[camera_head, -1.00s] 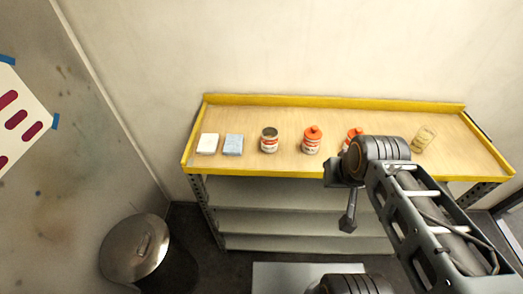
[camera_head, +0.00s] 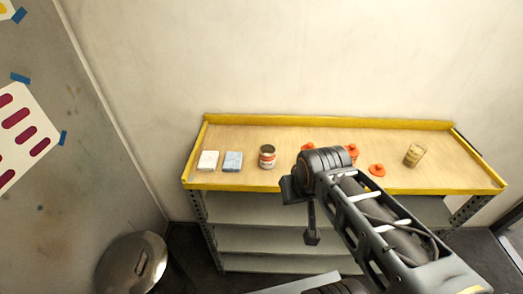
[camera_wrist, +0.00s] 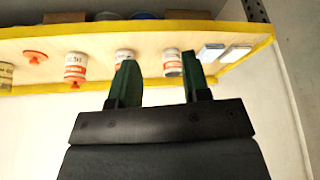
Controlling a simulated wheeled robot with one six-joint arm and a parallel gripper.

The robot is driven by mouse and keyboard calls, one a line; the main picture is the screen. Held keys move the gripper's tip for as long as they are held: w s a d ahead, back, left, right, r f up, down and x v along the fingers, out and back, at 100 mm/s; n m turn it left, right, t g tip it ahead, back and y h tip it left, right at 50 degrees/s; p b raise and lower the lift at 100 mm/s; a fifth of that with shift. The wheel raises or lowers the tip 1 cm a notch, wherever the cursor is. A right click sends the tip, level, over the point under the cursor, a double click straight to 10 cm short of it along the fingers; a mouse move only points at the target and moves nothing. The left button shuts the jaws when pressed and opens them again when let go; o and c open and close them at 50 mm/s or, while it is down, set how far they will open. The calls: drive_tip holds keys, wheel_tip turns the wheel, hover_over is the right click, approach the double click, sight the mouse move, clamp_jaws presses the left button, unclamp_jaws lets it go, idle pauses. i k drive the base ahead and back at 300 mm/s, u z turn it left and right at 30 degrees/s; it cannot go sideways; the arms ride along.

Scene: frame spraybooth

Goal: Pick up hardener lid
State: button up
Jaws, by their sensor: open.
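A loose orange lid (camera_head: 377,169) lies flat on the wooden shelf top, right of the containers; it also shows at the left in the wrist view (camera_wrist: 35,56). A white container with an orange lid (camera_head: 352,153) stands to its left, partly behind my arm; in the wrist view this container (camera_wrist: 74,67) appears upside down. Another orange-lidded container (camera_head: 308,148) is mostly hidden by my arm. I cannot read which label is hardener. My gripper (camera_wrist: 159,62) is open and empty, its fingers pointing toward the shelf, apart from the loose lid.
A yellow rim (camera_head: 330,121) edges the shelf. A metal-lidded bin (camera_head: 132,264) stands lower left.

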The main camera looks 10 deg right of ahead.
sight(377, 170)
drive_tip(key=i, duration=0.25)
drive_tip(key=u, duration=0.1)
drive_tip(key=k, duration=1)
drive_tip(key=z, duration=0.9)
drive_tip(key=i, duration=1)
drive_tip(key=u, duration=0.1)
